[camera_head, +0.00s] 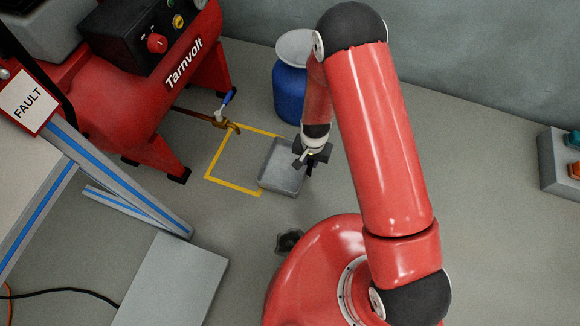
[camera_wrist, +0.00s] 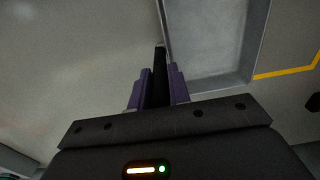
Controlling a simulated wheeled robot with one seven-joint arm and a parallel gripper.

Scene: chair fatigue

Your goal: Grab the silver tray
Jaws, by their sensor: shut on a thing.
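The silver tray (camera_head: 277,176) is a shallow grey rectangular pan with raised walls. It lies on or just above the floor, over the right part of a yellow taped outline; I cannot tell whether it touches the floor. My gripper (camera_head: 305,166) is at its right wall. My wrist hides part of the tray's right edge in the head view.
The yellow floor outline (camera_head: 222,157) surrounds open floor left of the tray. A red machine marked Tarnvolt (camera_head: 165,85) stands at the left, with a blue-handled valve (camera_head: 226,103) near the outline. A blue drum (camera_head: 289,92) stands behind the tray. A grey box (camera_head: 562,160) is at the far right.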

